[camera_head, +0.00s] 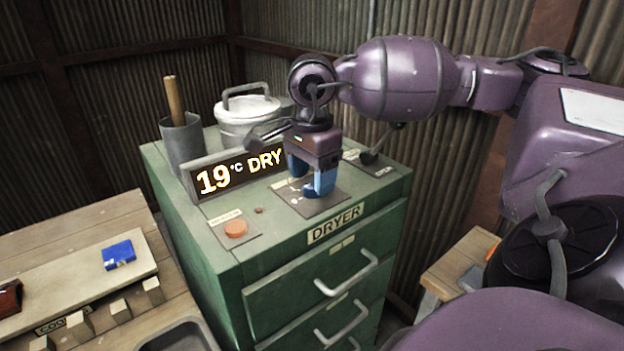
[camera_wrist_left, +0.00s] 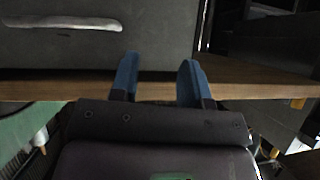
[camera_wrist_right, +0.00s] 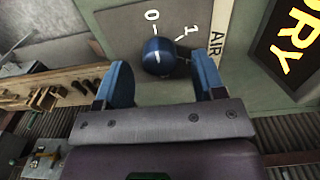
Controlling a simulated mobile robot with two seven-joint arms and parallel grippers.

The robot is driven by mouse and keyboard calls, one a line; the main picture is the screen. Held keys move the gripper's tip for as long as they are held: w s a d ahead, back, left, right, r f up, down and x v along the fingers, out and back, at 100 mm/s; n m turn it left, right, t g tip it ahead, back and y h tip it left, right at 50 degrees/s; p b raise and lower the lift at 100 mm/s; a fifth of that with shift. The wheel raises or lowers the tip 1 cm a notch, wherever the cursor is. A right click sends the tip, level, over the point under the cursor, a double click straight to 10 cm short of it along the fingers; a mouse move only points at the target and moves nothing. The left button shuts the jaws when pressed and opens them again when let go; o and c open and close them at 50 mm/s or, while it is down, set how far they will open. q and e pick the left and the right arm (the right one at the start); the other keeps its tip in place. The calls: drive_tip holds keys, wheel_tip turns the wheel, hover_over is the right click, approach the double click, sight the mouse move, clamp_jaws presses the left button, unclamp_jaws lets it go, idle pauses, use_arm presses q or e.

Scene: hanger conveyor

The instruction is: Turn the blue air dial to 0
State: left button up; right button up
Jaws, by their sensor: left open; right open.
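The blue air dial (camera_wrist_right: 158,57) is a round knob on a grey plate beside the AIR label (camera_wrist_right: 216,45). Printed 0 and 1 marks with ticks stand just past it. A pale mark shows on the knob, but I cannot tell which number it points at. My right gripper (camera_wrist_right: 157,82) is open, with one blue finger on each side of the dial and no clear contact. In the head view my right gripper (camera_head: 310,178) points down over the dryer top and hides the dial. My left gripper (camera_wrist_left: 158,78) is open and empty, seen only in its wrist view.
The green dryer (camera_head: 285,254) carries a lit display (camera_head: 238,172) reading 19 °C DRY, an orange button (camera_head: 235,228), a black lever (camera_head: 375,155), a lidded pot (camera_head: 247,112) and a grey cup (camera_head: 183,142). A wooden bench (camera_head: 95,222) stands at the left.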

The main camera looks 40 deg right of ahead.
sight(312, 184)
wheel_tip(312, 184, up, 9)
drive_tip(key=shift+r, duration=0.2)
idle(0.6)
